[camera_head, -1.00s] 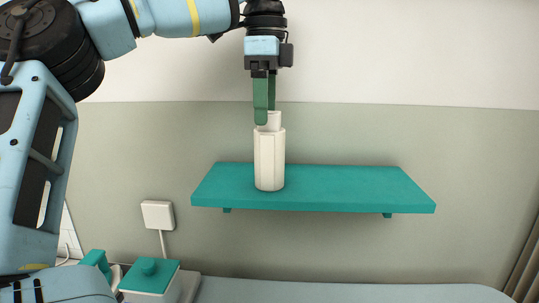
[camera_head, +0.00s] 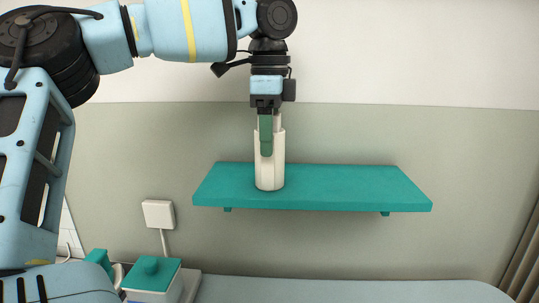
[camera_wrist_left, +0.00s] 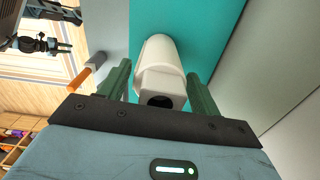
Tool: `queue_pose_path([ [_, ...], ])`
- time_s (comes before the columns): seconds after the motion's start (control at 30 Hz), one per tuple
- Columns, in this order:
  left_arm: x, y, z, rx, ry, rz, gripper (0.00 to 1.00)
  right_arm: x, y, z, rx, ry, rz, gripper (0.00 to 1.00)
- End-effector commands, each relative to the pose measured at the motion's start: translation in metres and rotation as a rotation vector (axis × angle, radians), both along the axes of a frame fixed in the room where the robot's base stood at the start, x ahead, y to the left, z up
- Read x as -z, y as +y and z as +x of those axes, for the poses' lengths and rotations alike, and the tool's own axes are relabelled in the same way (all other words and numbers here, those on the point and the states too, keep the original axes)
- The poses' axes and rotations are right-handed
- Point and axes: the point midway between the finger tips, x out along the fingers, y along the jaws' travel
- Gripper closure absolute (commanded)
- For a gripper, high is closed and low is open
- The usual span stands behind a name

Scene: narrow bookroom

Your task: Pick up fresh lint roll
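The fresh lint roll (camera_head: 269,175) looks like a white upright cylinder with a narrower top. It stands on the teal shelf (camera_head: 340,185), left of its middle. In the left wrist view the roll (camera_wrist_left: 162,55) shows end-on, with a dark hole in its near end. My left gripper (camera_head: 267,150) points straight down over the roll, its green fingers beside the upper part. In the left wrist view the fingers stand on either side of the roll, open, with a visible gap on each side.
The wall is close behind the shelf. The shelf is bare to the right of the roll. A white box with a teal lid (camera_head: 152,273) stands low at the left, below a white wall socket (camera_head: 158,214). A grey and orange object (camera_wrist_left: 86,73) shows in the wrist view.

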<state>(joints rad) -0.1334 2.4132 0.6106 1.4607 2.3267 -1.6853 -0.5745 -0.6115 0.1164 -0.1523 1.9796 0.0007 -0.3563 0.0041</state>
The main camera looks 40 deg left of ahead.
Motion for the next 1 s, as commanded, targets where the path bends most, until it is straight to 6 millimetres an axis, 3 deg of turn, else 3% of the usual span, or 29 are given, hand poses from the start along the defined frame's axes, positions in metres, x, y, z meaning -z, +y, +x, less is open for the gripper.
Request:
queue_pose_path([
  [0.03,0.0,0.0,0.0,0.0,0.0,0.0,0.43,0.0,0.0,0.0,-0.002,0.001,-0.002,0.64],
  [0.27,0.0,0.0,0.0,0.0,0.0,0.0,0.73,0.0,-0.001,-0.001,-0.004,0.001,-0.004,0.64],
  [0.67,-0.006,0.0,0.001,0.0,-0.001,0.001,0.74,0.002,-0.001,-0.002,-0.003,0.006,-0.002,0.64],
  [1.0,-0.036,-0.001,0.001,0.001,-0.001,0.001,0.74,0.009,0.002,-0.008,0.006,0.023,0.006,0.64],
])
